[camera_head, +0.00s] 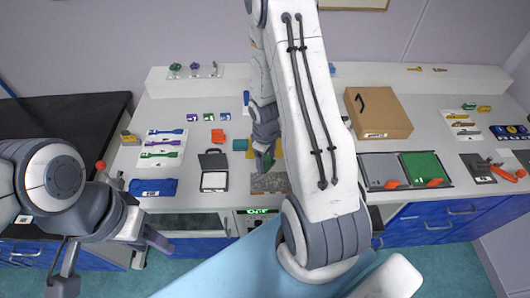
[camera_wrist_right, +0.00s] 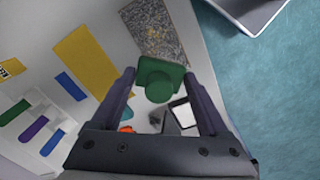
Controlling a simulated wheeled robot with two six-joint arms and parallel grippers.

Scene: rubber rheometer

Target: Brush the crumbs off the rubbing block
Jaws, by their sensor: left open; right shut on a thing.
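A speckled grey slab (camera_head: 270,184) lies at the front edge of the bench; it also shows in the right wrist view (camera_wrist_right: 154,32). My right gripper (camera_head: 264,158) is shut on a green block with a round knob (camera_wrist_right: 160,80), just behind the slab in the head view. In the wrist view the block sits between both fingertips and its edge overlaps the slab's near end; I cannot tell if they touch. Which piece is the rubbing block is unclear, and single crumbs are too small to make out. My left gripper (camera_head: 110,256) is open and empty, low at the left in front of the bench.
A yellow mat (camera_wrist_right: 85,62) lies beside the slab. A cardboard box (camera_head: 378,112) and a two-part tray (camera_head: 404,154) are on the right. My right arm hides the middle.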

